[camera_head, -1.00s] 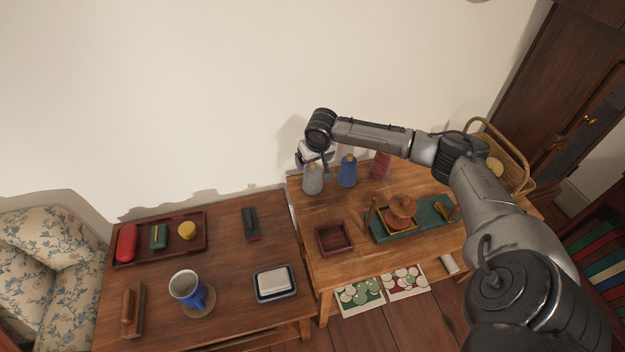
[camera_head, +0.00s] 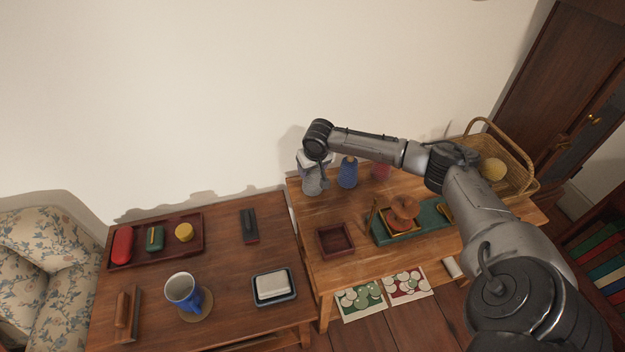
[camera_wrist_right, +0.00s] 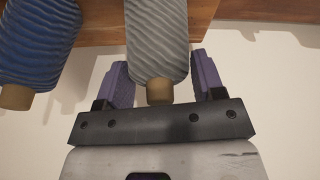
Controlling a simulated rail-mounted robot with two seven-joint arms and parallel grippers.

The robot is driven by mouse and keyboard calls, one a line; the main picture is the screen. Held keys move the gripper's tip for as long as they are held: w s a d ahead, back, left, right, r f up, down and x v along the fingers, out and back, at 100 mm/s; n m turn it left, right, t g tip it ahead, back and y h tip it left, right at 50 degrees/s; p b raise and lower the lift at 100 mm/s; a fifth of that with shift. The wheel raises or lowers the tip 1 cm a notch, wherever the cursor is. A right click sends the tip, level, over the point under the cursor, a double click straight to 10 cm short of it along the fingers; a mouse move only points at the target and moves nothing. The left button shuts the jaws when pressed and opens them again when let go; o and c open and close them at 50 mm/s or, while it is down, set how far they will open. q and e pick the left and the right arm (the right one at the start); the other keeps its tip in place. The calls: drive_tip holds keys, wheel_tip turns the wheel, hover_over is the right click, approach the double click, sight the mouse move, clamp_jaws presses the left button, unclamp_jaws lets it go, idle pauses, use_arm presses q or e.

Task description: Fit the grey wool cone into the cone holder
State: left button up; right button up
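The grey wool cone (camera_head: 312,184) stands at the back left of the right-hand wooden table, partly hidden by my right gripper (camera_head: 313,163) above it. In the right wrist view the ribbed grey cone (camera_wrist_right: 158,38), with its tan tip, lies between the two purple fingers of my right gripper (camera_wrist_right: 160,68). The fingers are apart, with a gap on both sides of the cone. My left gripper is out of view.
A blue cone (camera_head: 347,174) stands close right of the grey one, with a red cone (camera_head: 381,172) beyond, partly behind my arm. A wicker basket (camera_head: 515,165) is at the right. The left table (camera_head: 220,275) carries a mug (camera_head: 183,290) and trays.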

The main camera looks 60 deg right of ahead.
drive_tip(key=c, duration=0.9)
drive_tip(key=shift+o, duration=0.2)
drive_tip(key=shift+r, duration=0.1)
